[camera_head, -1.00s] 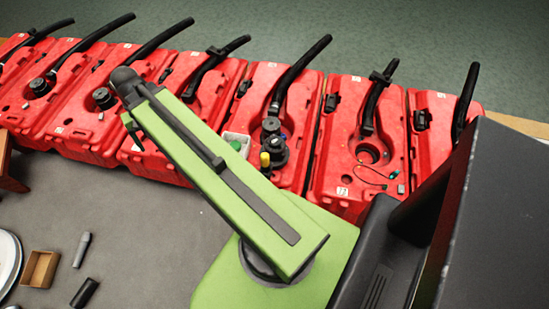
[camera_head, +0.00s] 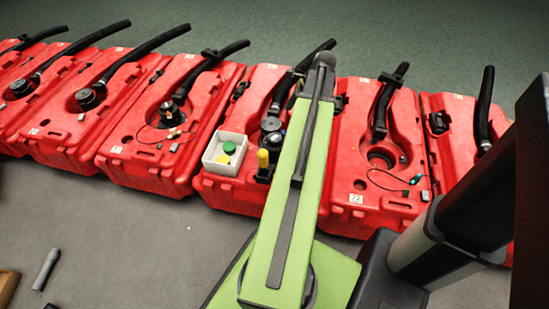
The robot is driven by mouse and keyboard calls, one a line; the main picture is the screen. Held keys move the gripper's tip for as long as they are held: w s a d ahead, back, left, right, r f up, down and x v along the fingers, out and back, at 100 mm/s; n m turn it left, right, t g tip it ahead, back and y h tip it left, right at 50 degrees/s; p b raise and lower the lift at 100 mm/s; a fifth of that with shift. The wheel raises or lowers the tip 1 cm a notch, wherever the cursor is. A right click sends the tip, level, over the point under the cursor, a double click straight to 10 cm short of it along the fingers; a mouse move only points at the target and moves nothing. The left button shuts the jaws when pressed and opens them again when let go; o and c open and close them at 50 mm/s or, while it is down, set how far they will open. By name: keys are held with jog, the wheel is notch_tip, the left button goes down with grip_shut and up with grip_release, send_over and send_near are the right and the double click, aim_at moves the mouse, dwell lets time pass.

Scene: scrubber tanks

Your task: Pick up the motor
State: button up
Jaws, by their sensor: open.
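A black round motor-like part (camera_head: 270,126) sits in the top of the red tank just left of my arm. A yellow-capped part (camera_head: 263,158) stands in front of it. Another dark part (camera_head: 170,114) with a thin cable sits in the opening of the tank further left, and black round parts (camera_head: 88,98) sit in tanks at the far left. I cannot tell which of these the task means. My green arm reaches up the middle, its dark end over the tank row. My gripper is hidden behind the arm, so its jaws do not show.
A white box (camera_head: 224,154) with green and yellow pieces sits on the tank left of my arm. Right of the arm, a tank has an open round hole (camera_head: 381,158) with a loose cable. Black hoses rise from the tanks. Grey floor in front is mostly clear.

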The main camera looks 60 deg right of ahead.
aim_at(278, 137)
jog(key=b+x, duration=1)
jog(key=x, duration=0.1)
jog(key=shift+s+d+f, duration=0.1)
jog(key=shift+f, duration=0.25)
jog(key=shift+w+f, duration=0.15)
jog(key=shift+w, duration=0.05)
jog(key=b+x, duration=0.5)
jog(key=shift+w+a, duration=0.15)
jog(key=shift+a, duration=0.2)
jog(key=c, duration=1.9)
jog(key=shift+r+p, duration=0.2)
jog(key=shift+p, duration=0.1)
